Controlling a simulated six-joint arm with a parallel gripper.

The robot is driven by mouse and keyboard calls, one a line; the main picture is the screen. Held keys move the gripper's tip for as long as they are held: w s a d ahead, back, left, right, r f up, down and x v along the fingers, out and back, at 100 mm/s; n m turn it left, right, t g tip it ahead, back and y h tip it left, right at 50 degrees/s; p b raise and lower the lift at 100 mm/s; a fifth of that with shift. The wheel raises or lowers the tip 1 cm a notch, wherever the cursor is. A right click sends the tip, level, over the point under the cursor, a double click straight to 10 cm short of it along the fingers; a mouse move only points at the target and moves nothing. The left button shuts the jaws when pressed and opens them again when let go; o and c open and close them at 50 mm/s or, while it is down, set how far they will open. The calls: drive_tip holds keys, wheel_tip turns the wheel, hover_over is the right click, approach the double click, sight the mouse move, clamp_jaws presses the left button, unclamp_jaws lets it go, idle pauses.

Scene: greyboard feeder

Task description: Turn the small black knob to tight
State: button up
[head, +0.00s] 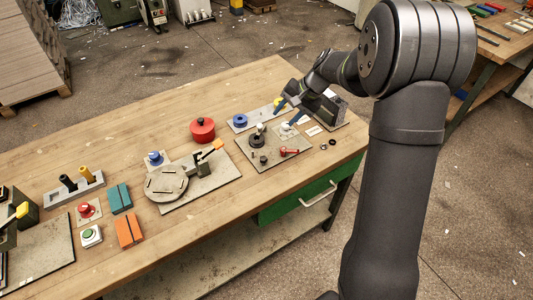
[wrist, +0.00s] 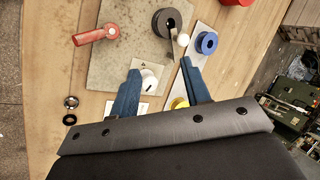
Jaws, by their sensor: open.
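A grey plate (head: 272,150) carries a round black part (head: 257,140) with a pale ball on a lever, and a small dark upright piece (head: 264,160). I cannot tell for sure which of these is the small black knob. The black part also shows at the top of the wrist view (wrist: 162,24). My gripper (head: 288,114) is open, its two blue fingers (wrist: 160,68) apart and pointing at the plate's far corner. A white knob (wrist: 148,80) on a small pale plate shows between them, closer to the left finger. I cannot see contact. The black part is beyond the fingertips.
A red lever (head: 289,151) is on the grey plate. A blue knob (head: 240,121) and a yellow knob (wrist: 180,103) sit on a narrow strip beside it. A red pot (head: 202,130) stands to the left. Two small rings (head: 328,144) lie near the table edge, with bare wood around them.

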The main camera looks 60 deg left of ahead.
drive_tip(key=s+d+r+m+h, duration=0.25)
drive_tip(key=d+r+m, duration=0.4)
drive_tip(key=m, duration=0.55)
approach(264, 158)
drive_tip(key=x, duration=0.8)
drive_tip(key=shift+w, duration=0.1)
clamp_jaws()
